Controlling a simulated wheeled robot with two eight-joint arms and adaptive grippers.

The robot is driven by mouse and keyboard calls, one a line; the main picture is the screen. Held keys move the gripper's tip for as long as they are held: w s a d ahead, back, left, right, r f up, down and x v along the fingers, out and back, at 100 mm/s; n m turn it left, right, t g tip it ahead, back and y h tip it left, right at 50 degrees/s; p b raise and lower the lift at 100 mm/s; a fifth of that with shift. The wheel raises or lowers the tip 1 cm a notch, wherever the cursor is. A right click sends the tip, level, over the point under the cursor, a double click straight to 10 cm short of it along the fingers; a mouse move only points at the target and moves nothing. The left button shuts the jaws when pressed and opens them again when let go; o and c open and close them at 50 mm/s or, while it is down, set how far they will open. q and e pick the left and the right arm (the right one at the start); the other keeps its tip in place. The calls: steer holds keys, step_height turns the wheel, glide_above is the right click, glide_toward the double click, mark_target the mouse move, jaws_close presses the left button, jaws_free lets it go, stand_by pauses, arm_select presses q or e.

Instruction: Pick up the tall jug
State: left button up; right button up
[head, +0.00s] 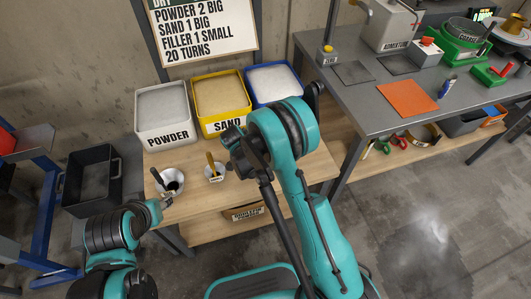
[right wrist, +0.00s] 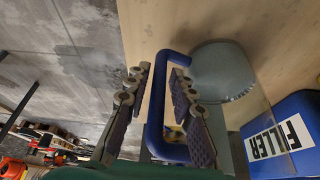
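In the right wrist view, a clear jug with a blue handle (right wrist: 155,112) and a round greyish end (right wrist: 222,72) is at the wooden table. My right gripper (right wrist: 160,76) is open around the handle's bar, with one finger on each side. The right-hand finger passes inside the handle loop; the left-hand finger is a little apart from the bar. In the head view, my right arm hides the jug and the right gripper. My left gripper (head: 160,207) is at the table's left front, near a white cup; its finger opening is unclear.
Powder (head: 164,112), sand (head: 221,103) and blue (head: 273,84) bins line the table's back. The blue filler bin (right wrist: 282,140) is close beside the jug. Two scoop cups (head: 171,182) (head: 215,172) stand in front. A grey workbench (head: 360,98) is at the right.

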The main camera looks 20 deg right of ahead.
jaws_close()
steer(key=shift+r, duration=0.15)
steer(key=shift+r, duration=0.25)
step_height(320, 180, up, 4)
steer(key=shift+f+p, duration=0.15)
steer(key=shift+p, duration=1.05)
steer(key=s+d+r+p, duration=0.3)
steer(key=s+r, duration=0.3)
steer(key=s, duration=0.5)
steer(key=shift+d+r, duration=0.3)
steer(key=shift+d, duration=0.15)
